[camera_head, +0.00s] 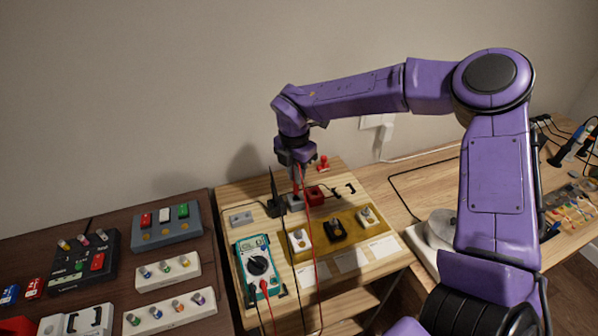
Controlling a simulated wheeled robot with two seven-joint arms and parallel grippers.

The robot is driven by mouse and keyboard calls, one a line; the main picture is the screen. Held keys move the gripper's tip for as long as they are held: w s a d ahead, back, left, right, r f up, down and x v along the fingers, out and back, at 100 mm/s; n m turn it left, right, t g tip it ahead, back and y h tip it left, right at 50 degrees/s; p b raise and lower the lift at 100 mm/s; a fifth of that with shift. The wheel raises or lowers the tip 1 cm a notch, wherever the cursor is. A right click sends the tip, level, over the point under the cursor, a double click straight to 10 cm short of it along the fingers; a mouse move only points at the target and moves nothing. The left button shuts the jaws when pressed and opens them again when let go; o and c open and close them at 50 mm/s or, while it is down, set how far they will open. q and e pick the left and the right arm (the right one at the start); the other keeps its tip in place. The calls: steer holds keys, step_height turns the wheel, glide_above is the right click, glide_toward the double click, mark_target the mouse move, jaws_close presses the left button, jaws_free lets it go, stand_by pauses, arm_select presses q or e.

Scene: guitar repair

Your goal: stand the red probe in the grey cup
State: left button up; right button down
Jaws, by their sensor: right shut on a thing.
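My right gripper (297,181) points down over the back of the light wooden board, shut on the red probe (300,178), which is thin and mostly hidden by the fingers. A red lead hangs from it towards the front. The grey cup (295,203) is directly below the gripper, beside a red cup (315,195) on its right. I cannot tell whether the probe's tip is inside the grey cup or just above it. My left gripper is not in view.
A black probe (273,187) stands upright left of the grey cup. A teal multimeter (258,264) lies in front, and a yellow-brown board (343,233) with several knobs lies to the right. Red and black leads cross the board. A dark table with switch boxes is at left.

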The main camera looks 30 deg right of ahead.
mark_target(297, 191)
steer(key=shift+f+b, duration=1.45)
steer(key=shift+f, duration=0.2)
steer(key=c, duration=0.7)
jaws_free()
steer(key=shift+w+r+p, duration=0.1)
steer(key=shift+r+p, duration=0.35)
steer(key=shift+r, duration=0.1)
step_height(297, 191, up, 6)
steer(key=p, duration=0.4)
